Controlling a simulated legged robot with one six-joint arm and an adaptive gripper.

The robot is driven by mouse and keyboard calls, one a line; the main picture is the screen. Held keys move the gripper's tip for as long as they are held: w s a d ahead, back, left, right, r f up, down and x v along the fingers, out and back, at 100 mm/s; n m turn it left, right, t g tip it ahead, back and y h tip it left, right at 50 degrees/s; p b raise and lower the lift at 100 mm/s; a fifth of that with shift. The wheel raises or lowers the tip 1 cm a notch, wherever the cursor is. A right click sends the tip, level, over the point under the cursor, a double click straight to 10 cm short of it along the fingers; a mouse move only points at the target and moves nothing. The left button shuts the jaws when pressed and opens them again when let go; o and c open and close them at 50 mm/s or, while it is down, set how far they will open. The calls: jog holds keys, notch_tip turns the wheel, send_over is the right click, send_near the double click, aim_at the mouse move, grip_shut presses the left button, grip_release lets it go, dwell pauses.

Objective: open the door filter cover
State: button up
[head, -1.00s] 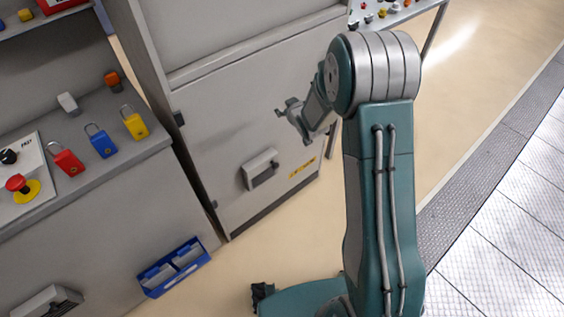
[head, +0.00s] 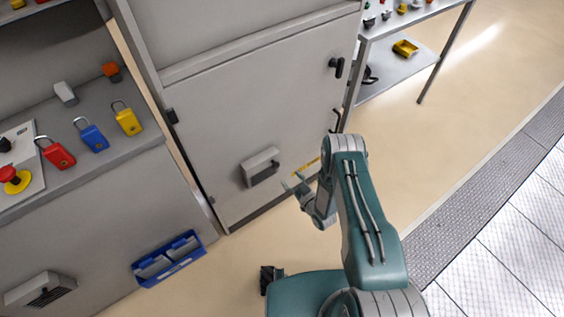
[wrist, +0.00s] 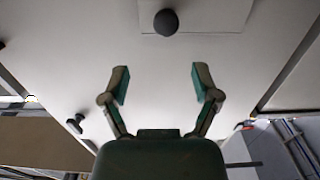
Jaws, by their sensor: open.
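The grey door (head: 260,110) of the tall cabinet is closed. A raised light-grey filter cover (head: 261,167) with a dark front slot sits low on the door and looks shut. My gripper (head: 294,184) is low in front of the door, right of and slightly below the cover in the head view, apart from it. In the wrist view, my gripper (wrist: 160,84) has its fingers spread, with nothing between them. Beyond them is a pale surface with a dark round knob (wrist: 166,22) at the top; I cannot tell if it belongs to the filter cover.
A black door handle (head: 337,67) is at the door's upper right. A yellow label (head: 307,165) is right of the cover. A side table (head: 400,65) stands back right. Floor on the right is clear.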

aim_at(277, 167)
jog(key=x, duration=0.3)
jog(key=f+x, duration=0.1)
jog(key=x, duration=0.5)
jog(key=shift+s+a+f, duration=0.2)
jog(key=shift+a, duration=0.15)
grip_shut()
